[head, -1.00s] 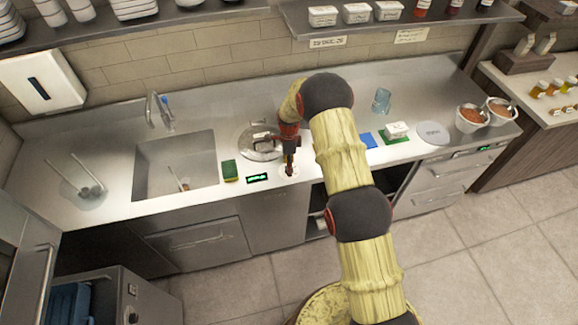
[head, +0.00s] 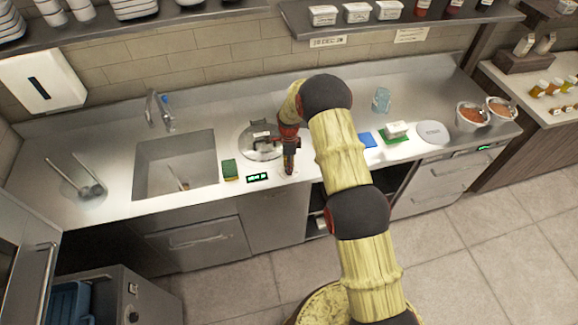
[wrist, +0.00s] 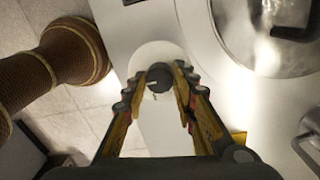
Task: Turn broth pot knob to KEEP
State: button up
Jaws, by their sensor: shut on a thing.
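My gripper (head: 289,171) points down at the front of the counter, just right of the small display. In the wrist view my gripper (wrist: 160,88) is shut on the dark round broth pot knob (wrist: 158,77), which has a pale pointer mark and sits on a round white plate (wrist: 148,56). The lettering on the plate cannot be read. The broth pot, with a shiny lid (head: 258,141), is set in the counter behind my gripper; the lid also shows in the wrist view (wrist: 262,35). The small display (head: 257,177) is lit green, too small to read.
A green and yellow sponge (head: 230,170) lies left of the display, beside the sink (head: 175,150). A blue pad (head: 368,140) and a white block on a green pad (head: 396,137) are to the right. My arm covers part of the counter.

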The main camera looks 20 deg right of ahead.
jog(key=shift+c, duration=1.4)
jog(key=n+b, duration=0.4)
jog(key=shift+f+n, duration=0.1)
jog(key=shift+n, duration=0.3)
jog(key=n+b, duration=0.1)
jog(key=n, duration=0.2)
jog(key=shift+a+n+h+b, duration=0.1)
jog(key=shift+n+h+b, duration=0.2)
jog(key=shift+b, duration=0.1)
jog(key=n+b, duration=0.1)
jog(key=n, duration=0.2)
jog(key=shift+n, duration=0.3)
jog(key=n+b, duration=0.2)
jog(key=n, duration=0.4)
jog(key=shift+t, duration=0.3)
jog(key=n, duration=0.5)
jog(key=shift+b, duration=0.35)
jog(key=shift+n, duration=0.5)
